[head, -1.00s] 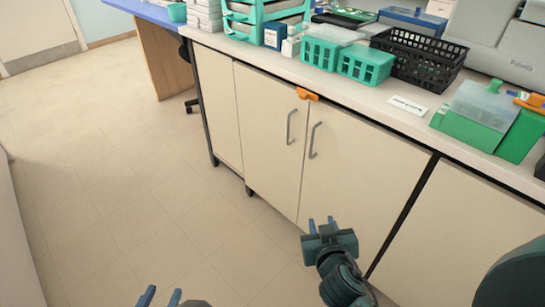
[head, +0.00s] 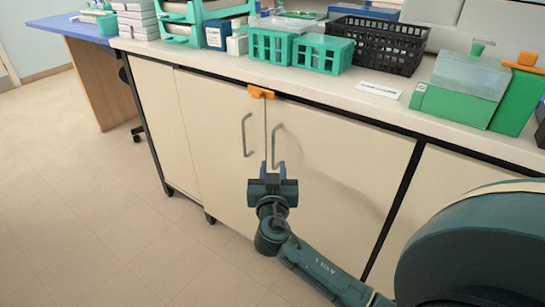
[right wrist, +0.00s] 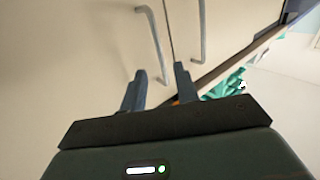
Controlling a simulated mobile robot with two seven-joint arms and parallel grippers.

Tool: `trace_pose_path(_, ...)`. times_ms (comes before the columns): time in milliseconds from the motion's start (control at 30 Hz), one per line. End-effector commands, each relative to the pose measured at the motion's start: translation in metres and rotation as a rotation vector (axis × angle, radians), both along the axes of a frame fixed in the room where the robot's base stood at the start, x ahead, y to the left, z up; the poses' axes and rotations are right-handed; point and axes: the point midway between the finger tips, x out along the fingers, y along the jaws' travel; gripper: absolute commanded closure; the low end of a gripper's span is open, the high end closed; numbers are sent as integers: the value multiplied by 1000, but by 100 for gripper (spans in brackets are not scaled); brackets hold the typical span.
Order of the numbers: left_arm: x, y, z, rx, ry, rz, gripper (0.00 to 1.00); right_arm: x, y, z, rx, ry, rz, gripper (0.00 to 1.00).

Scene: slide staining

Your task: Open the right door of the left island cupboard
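The left island cupboard has two cream doors, both shut. The right door (head: 335,170) has a vertical grey bar handle (head: 277,147). The left door (head: 215,135) has its own handle (head: 246,135) across the seam. An orange latch (head: 261,92) sits across both doors' top edge. My right gripper (head: 273,168) is open and empty, its fingers pointing up at the lower end of the right handle. In the right wrist view, the right door's handle (right wrist: 153,40) ends in line between the open fingers (right wrist: 160,85); contact cannot be told. My left gripper is out of view.
The countertop (head: 345,92) above carries teal baskets (head: 322,54), a black basket (head: 378,45) and a green box (head: 465,90). A blue desk (head: 75,28) stands at the left. The floor (head: 70,200) before the cupboard's left side is clear.

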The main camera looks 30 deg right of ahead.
Motion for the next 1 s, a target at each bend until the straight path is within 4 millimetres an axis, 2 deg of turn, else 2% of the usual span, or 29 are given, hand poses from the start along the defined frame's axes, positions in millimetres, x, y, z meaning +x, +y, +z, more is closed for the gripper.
trace_pose_path(100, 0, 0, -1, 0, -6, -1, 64, 20, -13, 0, -3, -2, 0, 69)
trace_pose_path(300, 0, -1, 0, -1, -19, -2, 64, 40, -27, 0, 0, 0, 1, 69)
trace_pose_path(700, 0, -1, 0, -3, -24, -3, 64, 46, -30, 0, 1, 1, 1, 69)
trace_pose_path(1000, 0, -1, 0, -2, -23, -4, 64, 45, -30, 0, 1, 1, 1, 94)
